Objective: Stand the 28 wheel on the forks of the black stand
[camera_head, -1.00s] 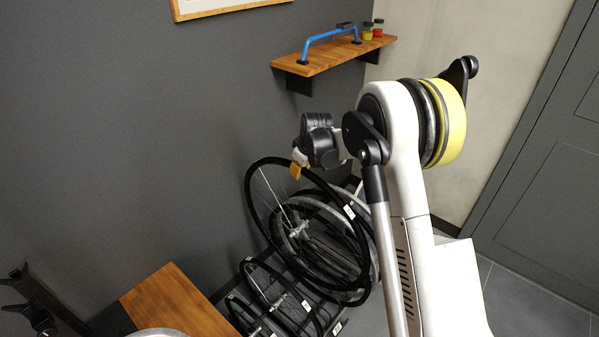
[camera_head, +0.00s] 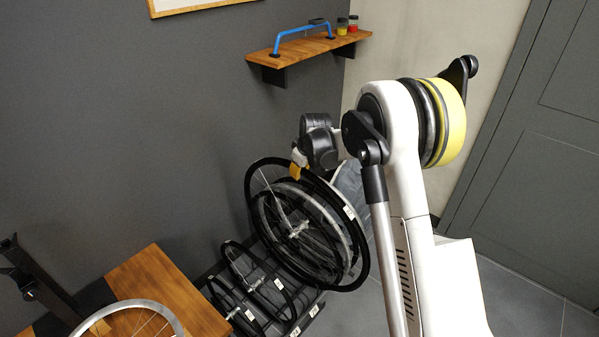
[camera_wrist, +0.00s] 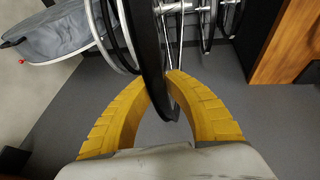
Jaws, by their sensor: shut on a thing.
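My gripper (camera_head: 297,171) is shut on the top of a large wheel (camera_head: 358,235) with a black tyre and a small white label, too small to read. In the wrist view the yellow fingers (camera_wrist: 162,79) close around this tyre (camera_wrist: 149,60), and the wheel hangs upright. Whether it is the 28 wheel, I cannot read. The black stand (camera_head: 45,285) is at the far left of the head view, beside the wooden bench, partly cut off by the frame edge. Its forks are not clearly visible.
Other wheels (camera_head: 268,215) overlap behind the held one; smaller black wheels (camera_head: 235,268) stand in a low rack. A wall shelf (camera_head: 310,48) carries a blue bar and small jars. Grey floor is clear at right.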

